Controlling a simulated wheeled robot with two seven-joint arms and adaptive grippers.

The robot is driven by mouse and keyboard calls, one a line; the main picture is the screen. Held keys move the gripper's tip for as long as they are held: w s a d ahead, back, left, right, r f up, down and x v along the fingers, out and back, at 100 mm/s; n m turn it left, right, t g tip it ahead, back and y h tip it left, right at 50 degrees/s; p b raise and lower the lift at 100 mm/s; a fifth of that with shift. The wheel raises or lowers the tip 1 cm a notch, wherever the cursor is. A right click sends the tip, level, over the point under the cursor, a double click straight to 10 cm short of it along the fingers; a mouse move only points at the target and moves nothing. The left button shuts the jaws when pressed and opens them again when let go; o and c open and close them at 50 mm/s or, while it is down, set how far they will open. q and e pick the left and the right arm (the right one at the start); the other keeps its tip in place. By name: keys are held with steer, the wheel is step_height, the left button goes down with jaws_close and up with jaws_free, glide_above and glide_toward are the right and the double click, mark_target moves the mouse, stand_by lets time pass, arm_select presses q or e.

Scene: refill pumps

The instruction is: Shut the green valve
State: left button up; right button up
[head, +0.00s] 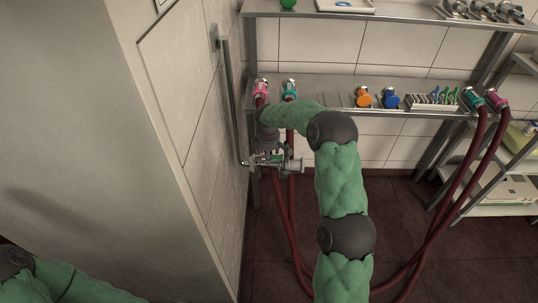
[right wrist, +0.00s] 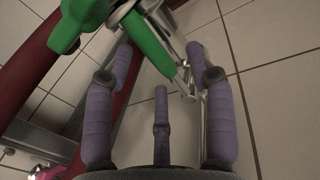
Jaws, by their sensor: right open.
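The green valve (head: 277,156) sits on metal pipework beside the wall, low at the left end of the shelving in the head view. In the right wrist view its green lever (right wrist: 148,42) slants down to the right, reaching between my fingertips in the picture. A second green part (right wrist: 68,26) shows at upper left. My right gripper (right wrist: 158,57) is open, with its purple fingers apart on both sides of the lever. I cannot tell whether any finger touches it. In the head view my right forearm partly covers the area. My left gripper is out of view.
Dark red hoses (head: 284,210) hang beside the valve and more (head: 463,165) hang at the right. The shelf (head: 325,86) carries an orange piece (head: 363,97), a blue piece (head: 390,98) and a rack (head: 432,100). A wall panel (head: 190,110) stands close on the left.

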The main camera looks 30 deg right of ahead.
jaws_close()
